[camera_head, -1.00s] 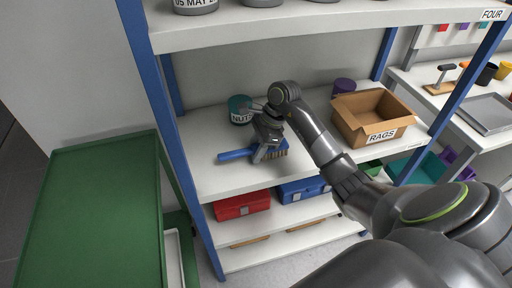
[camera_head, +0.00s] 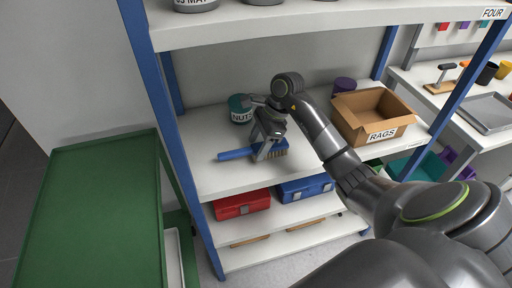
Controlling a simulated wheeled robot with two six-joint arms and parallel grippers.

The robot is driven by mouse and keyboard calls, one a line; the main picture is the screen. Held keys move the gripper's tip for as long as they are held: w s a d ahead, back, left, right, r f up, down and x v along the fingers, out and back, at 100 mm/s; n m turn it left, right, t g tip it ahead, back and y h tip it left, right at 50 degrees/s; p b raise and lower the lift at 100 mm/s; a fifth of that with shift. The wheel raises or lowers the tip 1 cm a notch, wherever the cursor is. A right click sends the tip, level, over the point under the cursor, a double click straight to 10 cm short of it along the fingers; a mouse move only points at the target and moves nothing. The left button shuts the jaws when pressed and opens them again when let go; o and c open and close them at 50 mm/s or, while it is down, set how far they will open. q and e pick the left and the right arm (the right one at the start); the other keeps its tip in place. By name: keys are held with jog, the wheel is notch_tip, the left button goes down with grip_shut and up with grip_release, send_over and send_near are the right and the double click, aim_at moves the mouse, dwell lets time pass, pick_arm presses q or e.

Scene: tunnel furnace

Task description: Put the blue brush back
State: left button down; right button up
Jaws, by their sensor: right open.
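The blue brush (camera_head: 236,154) lies on the white middle shelf (camera_head: 215,180), its handle pointing left and its tan bristles at the right end. My right gripper (camera_head: 264,154) is over the brush near its head, with its fingers pointing down and open. The fingers partly hide the brush where handle and head meet. I cannot tell whether they touch it. My left gripper is not in view.
A teal can marked NUTS (camera_head: 240,108) stands just behind the gripper. A cardboard box marked RAGS (camera_head: 372,117) and a purple can (camera_head: 344,86) are to the right. Red (camera_head: 241,205) and blue (camera_head: 305,188) boxes sit below. A green cart (camera_head: 95,210) stands at left.

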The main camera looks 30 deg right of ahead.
jog(key=b+v, duration=0.1)
jog(key=v, duration=0.9)
jog(key=shift+r, duration=0.1)
